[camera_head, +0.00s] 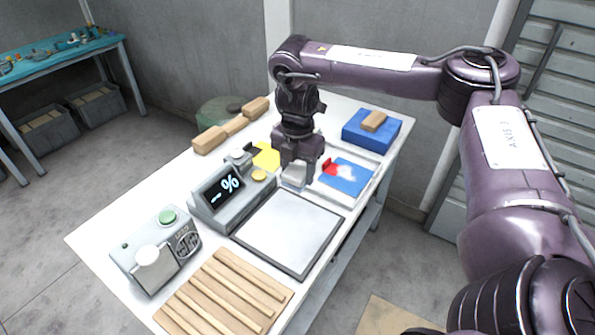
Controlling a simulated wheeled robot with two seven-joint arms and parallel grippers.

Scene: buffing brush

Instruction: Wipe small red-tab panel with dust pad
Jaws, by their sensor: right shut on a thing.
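The small panel (353,183) is blue with a red tab (329,167) at its left end and a white patch on its surface. It lies on a pale tray on the white table. My right gripper (297,165) points down just left of the panel. It is shut on a light grey block (293,177), which looks like the dust pad; the gripper hides much of it. The pad is beside the panel, not over it. I cannot tell whether the pad touches the surface below. My left gripper is not in view.
A grey device with a percent display (229,186) stands left of the gripper, and a flat grey plate (288,231) lies in front. A blue block (370,131) with a wooden piece on top stands behind the panel. A slatted wooden rack (222,295) and a green-button box (154,250) lie nearer.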

